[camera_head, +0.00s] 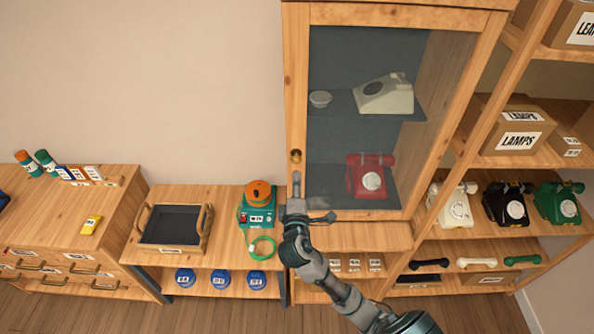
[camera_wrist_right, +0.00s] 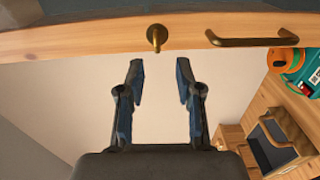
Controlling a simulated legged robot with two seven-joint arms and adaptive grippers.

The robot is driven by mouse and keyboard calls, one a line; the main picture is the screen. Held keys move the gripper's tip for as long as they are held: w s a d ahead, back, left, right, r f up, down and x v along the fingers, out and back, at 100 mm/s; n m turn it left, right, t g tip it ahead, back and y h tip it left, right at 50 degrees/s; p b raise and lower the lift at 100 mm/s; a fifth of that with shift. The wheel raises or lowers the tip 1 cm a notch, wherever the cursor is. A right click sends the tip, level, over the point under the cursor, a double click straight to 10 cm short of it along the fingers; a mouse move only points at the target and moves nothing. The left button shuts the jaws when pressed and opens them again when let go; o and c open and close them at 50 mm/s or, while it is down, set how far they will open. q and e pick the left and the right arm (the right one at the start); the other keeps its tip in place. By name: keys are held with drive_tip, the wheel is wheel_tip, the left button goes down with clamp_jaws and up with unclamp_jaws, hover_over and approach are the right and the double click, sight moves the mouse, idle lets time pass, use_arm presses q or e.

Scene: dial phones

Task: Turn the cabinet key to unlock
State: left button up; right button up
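The wooden cabinet (camera_head: 297,90) has a glass door, which looks shut. A small brass key (camera_head: 295,155) sits in the left part of its door frame. In the right wrist view the brass key (camera_wrist_right: 156,38) sticks out of the wooden frame, just beyond my fingertips and roughly in line with the space between them. My right gripper (camera_head: 296,183) is just below the key in the head view. In the right wrist view my right gripper (camera_wrist_right: 160,75) is open, its two fingers apart with nothing between them. My left gripper is not in view.
A brass handle (camera_wrist_right: 265,41) is on the same frame, close to the key. Behind the glass are a red phone (camera_head: 371,177) and a cream phone (camera_head: 385,95). A green device with an orange top (camera_head: 258,204) stands on the low bench to the left. Open shelves adjoin the cabinet at right.

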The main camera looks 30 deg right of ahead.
drive_tip(key=v, duration=0.3)
drive_tip(key=shift+s+a, duration=0.25)
drive_tip(key=shift+s, duration=0.05)
drive_tip(key=shift+f, duration=0.15)
